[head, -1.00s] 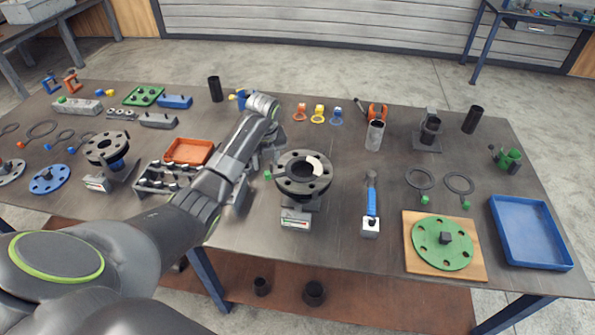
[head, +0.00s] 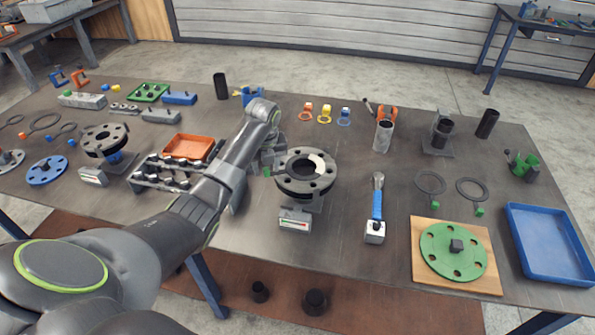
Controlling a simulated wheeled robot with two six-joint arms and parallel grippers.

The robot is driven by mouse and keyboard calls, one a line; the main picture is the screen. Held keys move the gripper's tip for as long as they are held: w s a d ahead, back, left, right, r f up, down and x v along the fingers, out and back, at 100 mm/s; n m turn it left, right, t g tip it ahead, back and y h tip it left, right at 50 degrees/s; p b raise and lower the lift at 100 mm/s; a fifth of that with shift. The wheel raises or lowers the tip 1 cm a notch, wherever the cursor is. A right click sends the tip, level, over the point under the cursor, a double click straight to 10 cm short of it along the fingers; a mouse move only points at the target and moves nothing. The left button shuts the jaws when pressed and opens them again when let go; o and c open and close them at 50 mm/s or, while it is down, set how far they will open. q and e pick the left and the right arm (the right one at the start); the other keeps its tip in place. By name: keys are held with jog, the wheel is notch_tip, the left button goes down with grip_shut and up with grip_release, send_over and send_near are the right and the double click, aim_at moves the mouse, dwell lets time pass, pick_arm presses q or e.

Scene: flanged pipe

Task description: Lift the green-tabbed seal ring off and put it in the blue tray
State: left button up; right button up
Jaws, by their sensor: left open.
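A dark flanged pipe (head: 318,187) stands on a stand near the middle of the table. A small green tab (head: 266,171) shows at its left edge; the ring it belongs to is mostly hidden at the flange. My left gripper (head: 268,163) is open at the left side of this flange, close to the green tab; whether it touches is unclear. The blue tray (head: 577,278) lies empty at the right end of the table. My right gripper is out of view.
Two dark rings with green tabs, one left (head: 430,183) and one right (head: 472,190), lie beyond the green disc (head: 435,262) on its wooden board. A blue-handled tool (head: 376,205) stands right of the flange. An orange tray (head: 190,147) is to the left.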

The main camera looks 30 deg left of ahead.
pick_arm(q)
jog(key=shift+s+r, duration=0.1)
jog(key=shift+c, duration=2.2)
jog(key=c, duration=0.5)
grip_shut()
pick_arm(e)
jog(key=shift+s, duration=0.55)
